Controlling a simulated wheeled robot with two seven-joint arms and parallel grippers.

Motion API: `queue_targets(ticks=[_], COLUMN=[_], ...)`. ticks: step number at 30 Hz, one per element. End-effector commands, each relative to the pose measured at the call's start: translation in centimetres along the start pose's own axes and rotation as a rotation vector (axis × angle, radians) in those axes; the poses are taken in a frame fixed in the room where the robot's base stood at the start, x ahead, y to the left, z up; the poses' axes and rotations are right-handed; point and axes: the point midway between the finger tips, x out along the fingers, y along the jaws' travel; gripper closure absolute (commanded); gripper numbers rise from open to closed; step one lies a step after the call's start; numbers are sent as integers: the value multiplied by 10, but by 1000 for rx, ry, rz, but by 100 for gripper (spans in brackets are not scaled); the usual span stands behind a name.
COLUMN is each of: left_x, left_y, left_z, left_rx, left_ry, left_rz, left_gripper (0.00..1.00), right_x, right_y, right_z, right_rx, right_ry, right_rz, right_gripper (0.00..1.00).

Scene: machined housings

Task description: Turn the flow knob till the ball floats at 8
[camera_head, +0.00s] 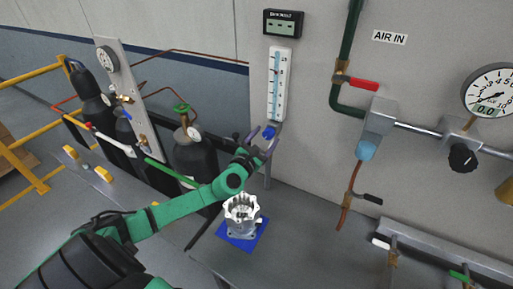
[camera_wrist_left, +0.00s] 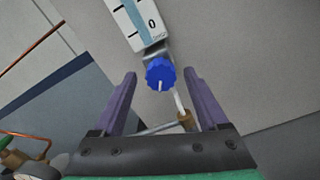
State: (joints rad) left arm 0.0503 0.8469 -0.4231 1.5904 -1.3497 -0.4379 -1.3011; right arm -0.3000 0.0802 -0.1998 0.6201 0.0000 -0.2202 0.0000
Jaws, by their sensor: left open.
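The flow meter (camera_head: 279,85) is a white upright scale on the grey wall, with its lower end and a 0 mark also in the left wrist view (camera_wrist_left: 140,22). I cannot make out the ball or its height. The blue flow knob (camera_head: 269,132) sits just below the scale. My left gripper (camera_head: 265,140) is open at the knob. In the left wrist view the ribbed knob (camera_wrist_left: 160,72) lies between the two purple fingertips, with a gap on each side. A white mark shows on the knob's face. My right gripper is not in view.
A dark display (camera_head: 283,23) hangs above the meter. A red-handled valve (camera_head: 357,83) and a round gauge (camera_head: 492,91) are to the right. A machined housing (camera_head: 241,214) stands on a blue mat (camera_head: 234,244) below my arm. Gas cylinders (camera_head: 195,158) stand at left.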

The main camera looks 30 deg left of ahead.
Motion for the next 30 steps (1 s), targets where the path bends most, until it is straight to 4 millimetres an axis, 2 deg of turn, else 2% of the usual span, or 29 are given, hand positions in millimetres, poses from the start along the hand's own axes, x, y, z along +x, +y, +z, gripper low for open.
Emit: queue_targets(ticks=[12,18,24,30], left_x=[-83,-116,-134,-137], left_y=[-3,-1,0,0], left_z=[-3,-1,1,1], left_rx=[3,0,0,0], left_ry=[4,5,1,-2], left_rz=[-8,-4,-1,0], left_gripper=[24,24,24,24], right_x=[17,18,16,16], right_y=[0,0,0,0], right_z=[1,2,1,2], right_rx=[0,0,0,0], right_ry=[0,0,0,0], right_rz=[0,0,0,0], right_gripper=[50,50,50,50])
